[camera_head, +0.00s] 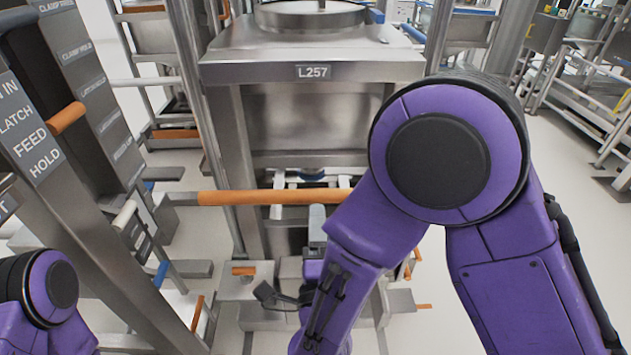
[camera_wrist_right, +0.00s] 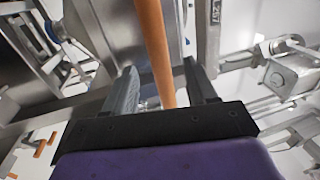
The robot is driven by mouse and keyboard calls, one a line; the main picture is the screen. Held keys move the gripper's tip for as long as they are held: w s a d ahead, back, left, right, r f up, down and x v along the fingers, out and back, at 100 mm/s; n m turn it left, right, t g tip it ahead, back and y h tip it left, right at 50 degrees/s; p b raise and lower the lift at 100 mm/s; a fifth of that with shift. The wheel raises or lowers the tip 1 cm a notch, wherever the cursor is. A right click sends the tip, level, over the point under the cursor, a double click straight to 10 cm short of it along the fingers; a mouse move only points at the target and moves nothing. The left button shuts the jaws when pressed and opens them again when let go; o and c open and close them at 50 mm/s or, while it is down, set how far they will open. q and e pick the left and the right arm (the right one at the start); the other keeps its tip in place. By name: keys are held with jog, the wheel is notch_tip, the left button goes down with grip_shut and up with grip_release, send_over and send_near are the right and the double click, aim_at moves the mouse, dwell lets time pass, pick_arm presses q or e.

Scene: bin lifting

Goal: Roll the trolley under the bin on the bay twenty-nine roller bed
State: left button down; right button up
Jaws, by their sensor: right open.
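A steel bin-like body (camera_head: 315,115) labelled L257 stands in the middle of the head view, with a round lid on top. A horizontal orange bar (camera_head: 265,197) crosses in front of it; I cannot tell for certain that it is the trolley's handle. My right gripper (camera_head: 317,212) is at this bar, partly hidden by my own arm. In the right wrist view the orange bar (camera_wrist_right: 155,45) runs between the two open fingers of the gripper (camera_wrist_right: 160,82). Only part of my left arm shows at lower left; its gripper is out of view.
A steel post with printed labels (camera_head: 35,130) and an orange handle (camera_head: 66,118) stands close on the left. Steel racks (camera_head: 590,80) stand at the right. Pale floor (camera_head: 580,220) is open at the right.

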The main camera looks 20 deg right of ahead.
aim_at(315, 190)
jog(key=p+x, duration=0.1)
jog(key=x, duration=0.6)
jog(key=shift+w+d+p, duration=0.1)
jog(key=shift+w+p, duration=0.15)
jog(key=shift+p, duration=0.1)
jog(key=shift+w+d, duration=0.15)
jog(key=shift+w, duration=0.5)
grip_shut()
